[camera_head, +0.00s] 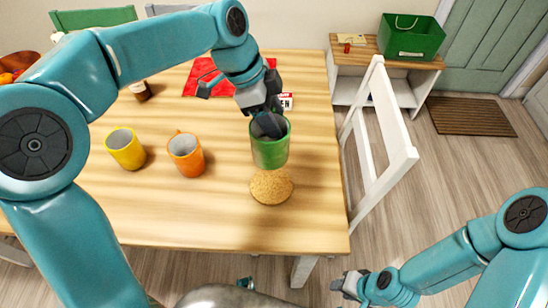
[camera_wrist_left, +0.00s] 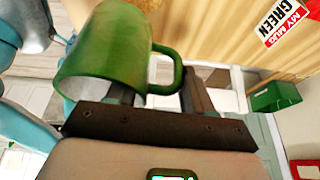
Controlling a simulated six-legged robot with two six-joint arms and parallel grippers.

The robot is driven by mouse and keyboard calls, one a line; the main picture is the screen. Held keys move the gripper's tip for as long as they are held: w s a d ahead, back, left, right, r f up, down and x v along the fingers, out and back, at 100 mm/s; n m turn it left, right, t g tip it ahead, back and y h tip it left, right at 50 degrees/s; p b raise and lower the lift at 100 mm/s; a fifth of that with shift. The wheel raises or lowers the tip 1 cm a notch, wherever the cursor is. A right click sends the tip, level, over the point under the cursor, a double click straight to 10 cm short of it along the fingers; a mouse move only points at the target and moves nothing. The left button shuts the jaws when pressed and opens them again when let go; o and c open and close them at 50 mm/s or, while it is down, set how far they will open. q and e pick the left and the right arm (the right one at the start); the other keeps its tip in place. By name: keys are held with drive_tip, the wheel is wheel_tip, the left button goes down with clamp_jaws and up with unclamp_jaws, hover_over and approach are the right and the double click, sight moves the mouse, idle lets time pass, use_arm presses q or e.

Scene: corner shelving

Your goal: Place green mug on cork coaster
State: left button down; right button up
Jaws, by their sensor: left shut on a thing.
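The green mug (camera_head: 270,151) is in my left gripper (camera_head: 268,124), upright or nearly so, just behind the cork coaster in the head view. Whether its bottom touches anything is hard to tell. In the left wrist view the green mug (camera_wrist_left: 105,50) shows its side and handle, with the fingers of my left gripper (camera_wrist_left: 160,92) at the handle side. The round cork coaster (camera_head: 271,189) lies bare on the table near its front right corner; the mug's lower edge shows just above it. My right gripper (camera_head: 345,284) is low, off the table's front; its jaws are unclear.
An orange mug (camera_head: 187,156) and a yellow mug (camera_head: 125,149) stand left of the coaster on the wooden table (camera_head: 215,215). A sign card (camera_head: 286,101) stands behind the green mug. A white chair (camera_head: 385,150) is at the table's right edge.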

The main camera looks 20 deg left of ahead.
use_arm(q)
wheel_tip(320, 180, down, 12)
drive_tip(key=shift+r+b, duration=0.1)
drive_tip(key=shift+b, duration=0.7)
drive_tip(key=shift+s, duration=0.1)
drive_tip(key=shift+c, duration=2.2)
unclamp_jaws()
